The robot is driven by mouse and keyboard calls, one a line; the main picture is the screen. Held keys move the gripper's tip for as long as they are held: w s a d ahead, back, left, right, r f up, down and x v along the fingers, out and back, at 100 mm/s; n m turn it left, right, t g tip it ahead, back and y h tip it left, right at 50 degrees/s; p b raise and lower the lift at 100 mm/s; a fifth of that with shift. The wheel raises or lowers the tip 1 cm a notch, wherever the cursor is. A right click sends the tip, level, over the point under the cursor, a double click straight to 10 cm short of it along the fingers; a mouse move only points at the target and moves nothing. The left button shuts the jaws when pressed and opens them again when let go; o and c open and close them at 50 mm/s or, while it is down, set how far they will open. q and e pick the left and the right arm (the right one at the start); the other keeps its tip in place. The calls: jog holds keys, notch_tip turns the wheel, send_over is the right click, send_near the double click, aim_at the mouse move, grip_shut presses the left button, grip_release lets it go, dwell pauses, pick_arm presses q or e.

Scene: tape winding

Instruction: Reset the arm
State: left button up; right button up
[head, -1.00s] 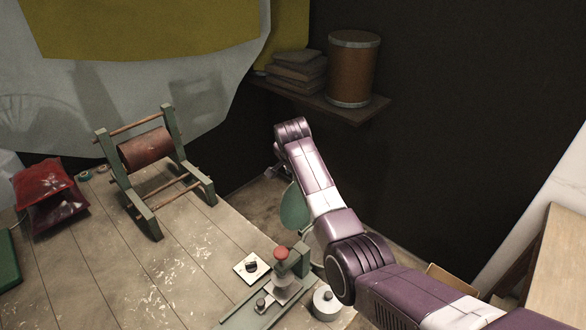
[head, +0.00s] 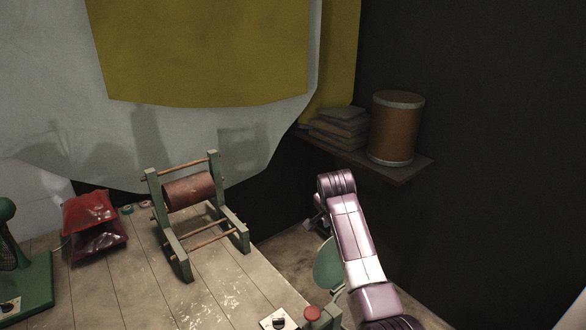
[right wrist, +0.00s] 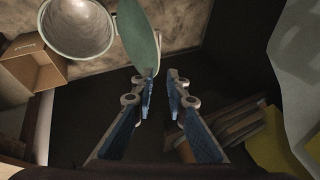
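My right arm (head: 350,230) reaches up from the bottom of the head view, beyond the table's right edge. Its gripper is mostly hidden there behind the wrist. In the right wrist view, the two blue-padded fingers of the right gripper (right wrist: 163,76) stand apart with a narrow gap and nothing held between them. A green oval plate (right wrist: 138,35) shows beside the left finger's tip; I cannot tell whether they touch. The plate also shows in the head view (head: 327,266), left of the arm. My left gripper is in no view.
A wooden table (head: 160,290) holds a green frame with a red roll (head: 188,191), red bags (head: 93,222) and a red-topped device (head: 312,313). A wall shelf (head: 405,175) carries a brown drum (head: 396,128) and books. A white bowl (right wrist: 78,25) and cardboard box (right wrist: 33,62) lie below.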

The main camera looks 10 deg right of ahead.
jog(key=s+d+f+n+g, duration=0.1)
jog(key=s+d+f+n, duration=0.15)
jog(key=s+f, duration=0.65)
jog(key=s+d+f+n, duration=0.1)
jog(key=s+f+n, duration=0.4)
jog(key=s, duration=0.7)
jog(key=s+a+n+g+y, duration=0.3)
jog(key=s+n, duration=0.5)
jog(key=s, duration=1.9)
notch_tip(320, 180, down, 32)
jog(key=s+h+b, duration=0.1)
jog(key=s+b, duration=0.1)
jog(key=b, duration=0.3)
jog(key=s+d+f+b, duration=0.1)
jog(key=s+f+b, duration=0.1)
jog(key=s+f, duration=0.6)
jog(key=s+d+f+g+b, duration=0.1)
jog(key=s+f+b, duration=0.2)
jog(key=s+f, duration=0.5)
notch_tip(320, 180, down, 5)
jog(key=shift+s+d+r, duration=0.1)
jog(key=shift+s+d, duration=0.15)
jog(key=shift+s, duration=0.05)
